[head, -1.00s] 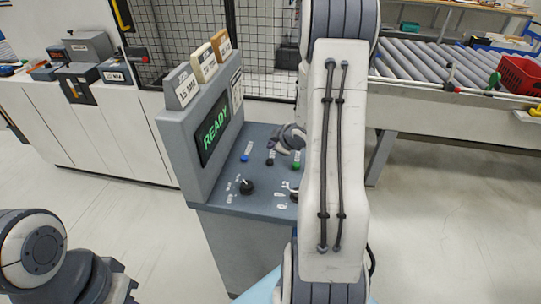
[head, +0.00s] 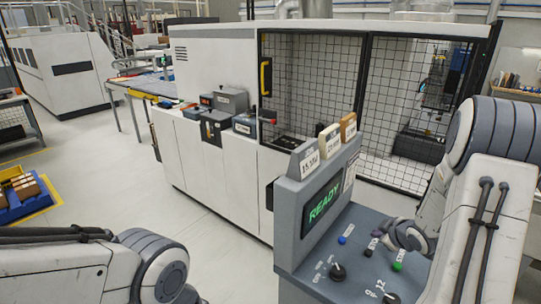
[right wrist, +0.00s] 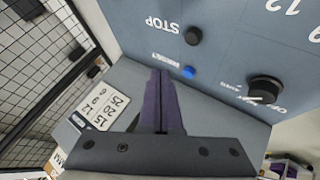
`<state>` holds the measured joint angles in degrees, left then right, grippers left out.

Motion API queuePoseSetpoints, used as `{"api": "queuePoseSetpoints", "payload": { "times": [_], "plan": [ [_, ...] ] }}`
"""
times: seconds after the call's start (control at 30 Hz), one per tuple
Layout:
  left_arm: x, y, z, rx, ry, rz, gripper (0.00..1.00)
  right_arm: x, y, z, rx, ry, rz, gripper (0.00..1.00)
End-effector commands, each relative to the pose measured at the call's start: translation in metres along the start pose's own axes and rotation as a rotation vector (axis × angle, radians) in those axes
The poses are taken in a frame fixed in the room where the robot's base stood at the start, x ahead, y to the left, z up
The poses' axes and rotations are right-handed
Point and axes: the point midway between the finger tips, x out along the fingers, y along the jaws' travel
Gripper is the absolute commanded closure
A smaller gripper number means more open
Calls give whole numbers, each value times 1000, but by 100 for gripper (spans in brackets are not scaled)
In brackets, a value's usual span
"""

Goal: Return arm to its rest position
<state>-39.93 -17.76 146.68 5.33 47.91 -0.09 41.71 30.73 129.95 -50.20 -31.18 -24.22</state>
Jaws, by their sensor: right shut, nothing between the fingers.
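My right gripper (head: 384,230) is over the grey control console (head: 283,222), close to its black STOP button (head: 373,252). In the right wrist view its two dark fingers (right wrist: 160,78) are together with nothing between them. The fingertips appear near the blue button (right wrist: 188,72), with the black STOP button (right wrist: 193,36) beyond. Whether they touch the panel I cannot tell. My right arm (head: 492,225) comes in from the right and covers part of the console. My left arm (head: 60,270) shows at the lower left; its gripper is out of view.
The console screen (head: 323,201) reads READY in green. Blue (head: 342,240) and green (head: 397,267) buttons and a black knob (head: 338,271) stand on its panel. A white machine with a mesh cage (head: 310,90) is behind. Floor (head: 225,235) left of the console is clear.

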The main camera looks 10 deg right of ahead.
Motion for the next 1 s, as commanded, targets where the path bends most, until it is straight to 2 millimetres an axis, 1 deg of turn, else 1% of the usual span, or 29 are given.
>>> {"api": "queuePoseSetpoints", "payload": {
  "times": [0.07, 0.17, 0.27, 0.3, 0.37, 0.4, 0.47, 0.5, 0.53, 0.57, 0.6, 0.67, 0.7, 0.8, 0.9, 1.0],
  "plan": [
    [2, 0, 0, 0, 0, 0, 100, 1, -5, -10, -4, -7, -8, 100],
    [8, -1, 0, -1, 0, 0, 100, 0, -23, -36, -6, -37, -31, 100],
    [17, -1, 1, -1, 0, 0, 100, -7, -56, -75, 3, -87, -71, 100],
    [21, -2, 1, -1, 0, 0, 100, -13, -74, -90, 11, -109, -92, 100],
    [26, -2, 1, -1, 0, 0, 100, -26, -102, -110, 27, -141, -125, 100],
    [29, -2, 2, -1, 0, 0, 100, -36, -123, -122, 38, -163, -150, 100],
    [34, -2, 2, -2, 0, 0, 100, -54, -156, -136, 55, -194, -192, 100],
    [37, -3, 2, -2, 0, 0, 100, -68, -178, -142, 64, -217, -224, 100],
    [40, -3, 2, -2, 0, 0, 100, -79, -196, -146, 70, -233, -249, 100],
    [42, -3, 2, -2, 0, 0, 100, -91, -213, -149, 77, -252, -276, 100],
    [45, -3, 2, -2, 0, 0, 100, -107, -236, -150, 82, -275, -313, 100],
    [50, -4, 3, -2, 0, 0, 100, -134, -270, -149, 87, -313, -373, 100],
    [53, -4, 3, -2, 0, 0, 100, -151, -290, -146, 87, -340, -413, 100],
    [58, -4, 3, -2, 0, 0, 100, -192, -332, -132, 79, -406, -505, 100],
    [62, -4, 3, -3, 0, 0, 100, -224, -358, -117, 63, -463, -575, 100],
    [63, -5, 3, -3, 0, 0, 100, -244, -371, -106, 50, -499, -616, 100]
  ]
}}
